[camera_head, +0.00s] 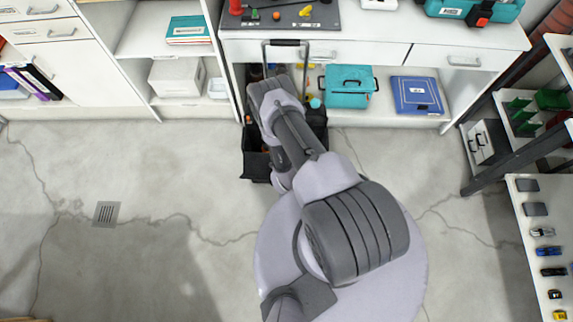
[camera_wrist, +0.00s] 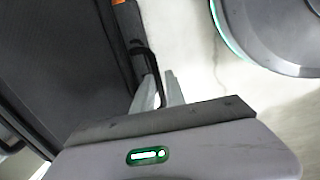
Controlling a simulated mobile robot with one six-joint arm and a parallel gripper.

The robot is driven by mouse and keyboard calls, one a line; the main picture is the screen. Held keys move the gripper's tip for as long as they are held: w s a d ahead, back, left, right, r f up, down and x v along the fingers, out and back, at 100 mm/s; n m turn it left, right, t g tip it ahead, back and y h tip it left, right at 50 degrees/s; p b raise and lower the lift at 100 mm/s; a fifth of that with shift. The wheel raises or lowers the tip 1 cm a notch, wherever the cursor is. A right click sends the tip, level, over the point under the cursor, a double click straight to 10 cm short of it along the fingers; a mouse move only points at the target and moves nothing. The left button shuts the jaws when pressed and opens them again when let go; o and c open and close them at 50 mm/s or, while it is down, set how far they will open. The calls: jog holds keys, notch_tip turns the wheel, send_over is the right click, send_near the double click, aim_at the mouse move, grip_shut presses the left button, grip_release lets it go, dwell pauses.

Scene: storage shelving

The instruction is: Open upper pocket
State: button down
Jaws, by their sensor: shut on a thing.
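A black rolling tool bag (camera_head: 256,166) with a raised metal handle (camera_head: 307,62) stands on the floor in front of the desk in the head view. My arm covers much of it. A dark, open-looking compartment shows at its lower left. In the wrist view the bag's dark panel (camera_wrist: 65,60) fills the left side. My gripper (camera_wrist: 160,82) is at the panel's right edge, its pale fingers closed around a thin black strap (camera_wrist: 150,65). Which pocket the strap belongs to is unclear. My gripper is hidden in the head view.
The white desk (camera_head: 470,31) has a lower shelf with a teal case (camera_head: 346,87) and a blue case (camera_head: 416,95). A dark-framed rack (camera_head: 490,183) stands at the right. The concrete floor (camera_head: 160,180) to the left is clear, with a drain grate (camera_head: 107,213).

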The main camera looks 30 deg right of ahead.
jog(key=shift+s+a+f+g, duration=0.2)
jog(key=shift+s+f, duration=0.15)
jog(key=shift+s, duration=0.15)
jog(key=shift+s+a+f+g, duration=0.1)
jog(key=shift+s+a+f, duration=0.15)
jog(key=shift+s, duration=0.2)
jog(key=c, duration=1.5)
grip_release()
jog(key=shift+w, duration=0.15)
jog(key=shift+w+f, duration=0.1)
jog(key=s+r+p, duration=0.1)
jog(key=r+p, duration=0.2)
jog(key=r, duration=0.3)
jog(key=a+r+p, duration=0.1)
jog(key=r+p, duration=0.2)
jog(key=r, duration=0.3)
jog(key=s+r+p, duration=0.1)
jog(key=r+p, duration=0.2)
jog(key=r, duration=0.3)
jog(key=shift+s+a+r, duration=0.1)
jog(key=shift+s+a, duration=0.2)
